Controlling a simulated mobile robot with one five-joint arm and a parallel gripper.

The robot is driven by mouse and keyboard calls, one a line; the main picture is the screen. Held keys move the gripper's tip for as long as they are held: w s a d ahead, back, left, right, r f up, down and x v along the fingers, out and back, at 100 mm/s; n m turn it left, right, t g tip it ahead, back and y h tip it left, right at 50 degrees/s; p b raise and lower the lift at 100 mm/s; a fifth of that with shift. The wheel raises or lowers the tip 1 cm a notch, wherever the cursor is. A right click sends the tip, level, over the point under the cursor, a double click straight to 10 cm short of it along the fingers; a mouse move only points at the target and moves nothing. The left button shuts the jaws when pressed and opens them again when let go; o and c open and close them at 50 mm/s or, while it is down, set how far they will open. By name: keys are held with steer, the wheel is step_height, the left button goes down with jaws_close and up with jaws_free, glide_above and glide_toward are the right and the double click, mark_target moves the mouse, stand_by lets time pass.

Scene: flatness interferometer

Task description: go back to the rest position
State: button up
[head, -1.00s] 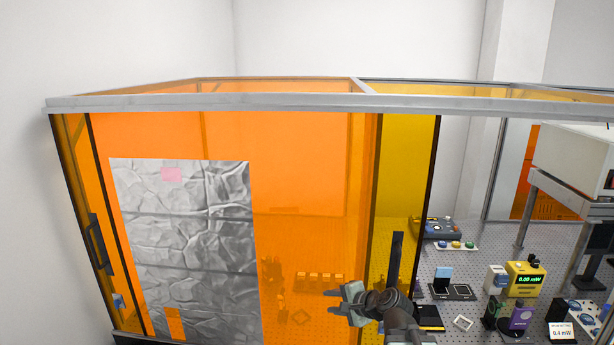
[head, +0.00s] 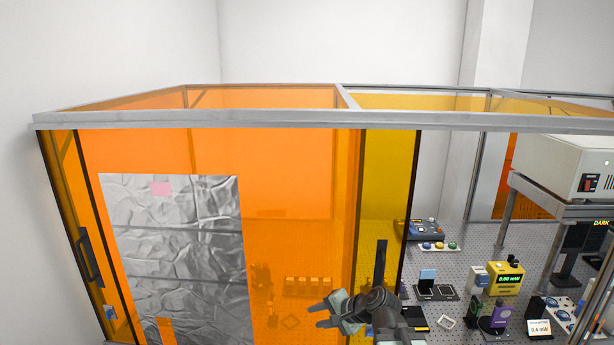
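My gripper (head: 326,312) is low in the middle of the head view, in front of the orange panel. Its two fingers point left and stand apart, with nothing seen between them. The dark arm behind it comes up from the bottom edge. No object of the task other than my own arm shows.
An orange enclosure (head: 270,170) with a grey top rail (head: 230,117) fills the left and middle. A crumpled foil sheet (head: 180,250) hangs on it.

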steer(key=s+d+f+n+g+h+b, duration=0.1)
steer(key=d+f+b, duration=0.1)
steer(key=f+b, duration=1)
steer(key=s+d+f+n+g+h+b, duration=0.1)
steer(key=s+f+b, duration=0.1)
steer(key=f+b, duration=1)
steer(key=s+d+f+n+g+h+b, duration=0.2)
steer(key=s+d+f+n+g+h, duration=0.2)
steer(key=s+d+f, duration=0.4)
step_height(320, 180, down, 2)
steer(key=d+n+h, duration=0.1)
steer(key=d+n, duration=0.1)
steer(key=shift+s+d+f+h, duration=0.15)
steer(key=shift+s+d+h, duration=0.15)
steer(key=shift+d, duration=0.1)
steer(key=shift+o, duration=0.3)
steer(key=shift+a, duration=0.1)
